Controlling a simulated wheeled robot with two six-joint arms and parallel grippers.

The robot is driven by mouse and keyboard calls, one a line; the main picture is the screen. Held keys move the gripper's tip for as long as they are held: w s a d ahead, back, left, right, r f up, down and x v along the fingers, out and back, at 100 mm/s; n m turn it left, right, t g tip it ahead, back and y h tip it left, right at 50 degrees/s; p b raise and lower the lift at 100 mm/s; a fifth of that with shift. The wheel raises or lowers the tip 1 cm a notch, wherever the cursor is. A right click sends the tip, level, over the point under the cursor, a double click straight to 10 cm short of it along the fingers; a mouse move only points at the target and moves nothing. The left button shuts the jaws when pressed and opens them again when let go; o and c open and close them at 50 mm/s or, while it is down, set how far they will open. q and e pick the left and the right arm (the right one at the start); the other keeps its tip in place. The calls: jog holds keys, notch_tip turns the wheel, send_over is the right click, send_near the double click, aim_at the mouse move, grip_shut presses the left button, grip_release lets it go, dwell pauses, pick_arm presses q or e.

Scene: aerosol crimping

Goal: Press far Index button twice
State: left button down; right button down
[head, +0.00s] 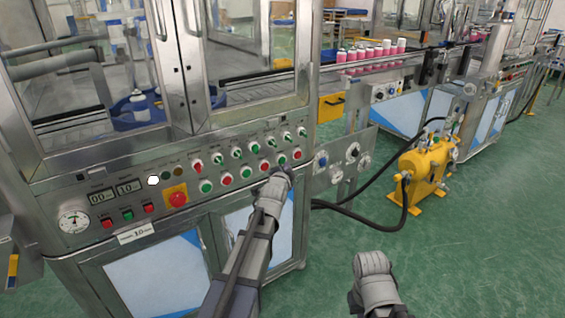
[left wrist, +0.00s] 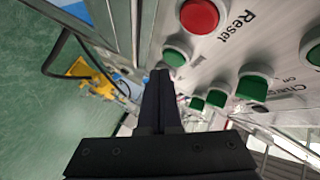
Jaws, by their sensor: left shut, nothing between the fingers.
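The control panel (head: 215,165) carries a row of red and green buttons with knobs above. Index labels are too small to read in the head view. That button's label is mostly hidden. The red button (left wrist: 199,15) beside it reads Reset. My right gripper's fingers do not show.
A red emergency knob on yellow (head: 177,198) and a gauge (head: 74,221) are further left on the panel. A yellow pump (head: 425,170) with black hoses stands on the green floor to the right. Pink cans (head: 370,55) line the conveyor behind.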

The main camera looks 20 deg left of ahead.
pick_arm(q)
jog(key=shift+w+a, duration=0.1)
jog(key=shift+a, duration=0.05)
jog(key=shift+w+a, duration=0.2)
jog(key=shift+w+a, duration=0.2)
jog(key=shift+a, duration=0.15)
dwell(0.8)
jog(key=shift+d, duration=0.1)
jog(key=shift+s+d, duration=0.5)
jog(key=shift+d, duration=0.1)
jog(key=shift+s+d, duration=0.8)
jog(key=shift+d, duration=0.2)
jog(key=shift+s+d, duration=0.75)
jog(key=shift+d, duration=0.2)
